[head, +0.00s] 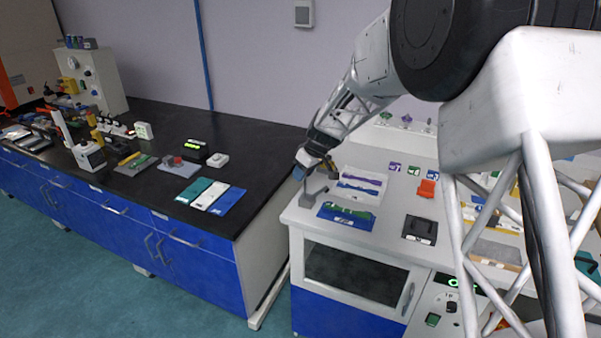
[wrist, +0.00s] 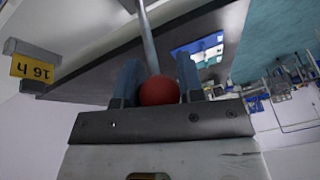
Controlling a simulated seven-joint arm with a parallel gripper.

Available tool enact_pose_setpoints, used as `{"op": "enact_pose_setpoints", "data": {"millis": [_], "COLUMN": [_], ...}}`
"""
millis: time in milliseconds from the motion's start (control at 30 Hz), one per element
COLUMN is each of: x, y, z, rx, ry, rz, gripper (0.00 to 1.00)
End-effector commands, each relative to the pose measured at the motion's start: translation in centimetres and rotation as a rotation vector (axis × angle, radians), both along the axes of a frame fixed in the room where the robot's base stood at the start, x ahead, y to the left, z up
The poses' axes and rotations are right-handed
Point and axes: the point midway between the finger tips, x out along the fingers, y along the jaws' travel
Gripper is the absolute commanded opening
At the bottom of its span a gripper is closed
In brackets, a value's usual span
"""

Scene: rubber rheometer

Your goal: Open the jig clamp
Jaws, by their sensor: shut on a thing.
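In the wrist view my gripper (wrist: 158,76) has its two blue fingers on either side of a red ball knob (wrist: 158,91). The fingers are shut on it. A grey rod (wrist: 148,42) runs from the knob away from my gripper. In the head view my gripper (head: 303,171) is at the left edge of the white bench, just above a small grey jig (head: 307,200) with an upright post. The knob is hidden in the head view, and I cannot tell the clamp's angle there.
The white bench (head: 290,217) holds a tray with green pieces (head: 345,214), a sheet with purple strips (head: 360,184) and a dark square device (head: 419,229). A black-topped bench (head: 265,150) stands to the left, beyond a gap. A yellow "16 h" label (wrist: 32,70) shows in the wrist view.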

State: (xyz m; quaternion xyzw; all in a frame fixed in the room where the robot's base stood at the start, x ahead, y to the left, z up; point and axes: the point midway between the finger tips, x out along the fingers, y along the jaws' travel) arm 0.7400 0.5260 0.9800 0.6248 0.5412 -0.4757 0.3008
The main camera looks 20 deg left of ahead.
Motion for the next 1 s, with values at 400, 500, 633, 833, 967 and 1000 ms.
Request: {"op": "enact_pose_setpoints", "data": {"millis": [400,500,633,833,967,1000], "x": [0.0,0.0,0.1,0.1,0.1,0.1], "y": [-1.6,-1.7,-1.8,-1.8,-1.8,-1.8], "z": [0.1,0.1,0.1,0.1,0.1,0.1], "rx": [0.000,0.000,-0.001,0.000,0.000,0.000], "ry": [-0.001,-0.001,-0.001,-0.002,-0.002,-0.002], "rz": [0.001,0.001,0.001,0.000,0.000,0.000], "gripper": [0.00,0.00,0.00,0.00,0.44,0.50]}}
